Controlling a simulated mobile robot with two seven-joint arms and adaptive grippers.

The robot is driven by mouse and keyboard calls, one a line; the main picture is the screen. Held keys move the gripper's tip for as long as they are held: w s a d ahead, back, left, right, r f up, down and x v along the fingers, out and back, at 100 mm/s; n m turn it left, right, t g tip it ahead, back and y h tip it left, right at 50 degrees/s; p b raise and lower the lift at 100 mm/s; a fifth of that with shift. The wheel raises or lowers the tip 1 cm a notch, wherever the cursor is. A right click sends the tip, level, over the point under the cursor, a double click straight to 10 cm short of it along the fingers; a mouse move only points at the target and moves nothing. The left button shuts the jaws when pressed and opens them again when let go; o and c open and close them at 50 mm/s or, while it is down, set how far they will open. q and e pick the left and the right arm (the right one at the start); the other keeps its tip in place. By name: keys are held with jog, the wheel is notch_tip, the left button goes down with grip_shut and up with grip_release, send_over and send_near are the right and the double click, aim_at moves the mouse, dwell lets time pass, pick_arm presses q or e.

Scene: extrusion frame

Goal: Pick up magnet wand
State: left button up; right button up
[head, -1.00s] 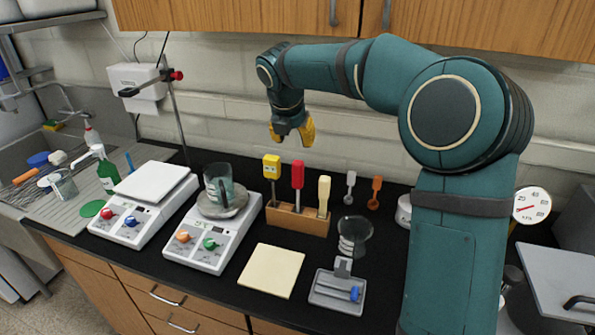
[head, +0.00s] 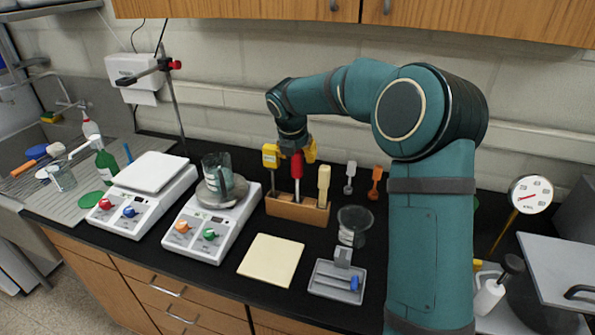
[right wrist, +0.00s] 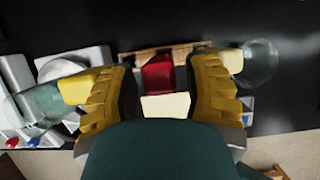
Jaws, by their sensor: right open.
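A wooden rack (head: 283,208) on the black bench holds several upright tools. The red-handled tool (head: 296,165), which I take to be the magnet wand, stands in the middle, between a yellow-handled tool (head: 270,156) and a cream-handled one (head: 323,178). My right gripper (head: 297,150), with yellow fingers, is open at the top of the red handle. In the right wrist view the red handle (right wrist: 158,73) lies between the two spread fingers (right wrist: 160,80), with a gap on each side. My left gripper is not in view.
A cream pad (head: 271,260), a grey tray (head: 338,281) and a glass vessel (head: 355,219) lie in front and to the right.

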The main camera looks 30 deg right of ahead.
jog(key=x, duration=0.2)
jog(key=shift+w+f, duration=0.1)
jog(key=shift+f, duration=0.2)
jog(key=shift+o, duration=0.2)
grip_shut()
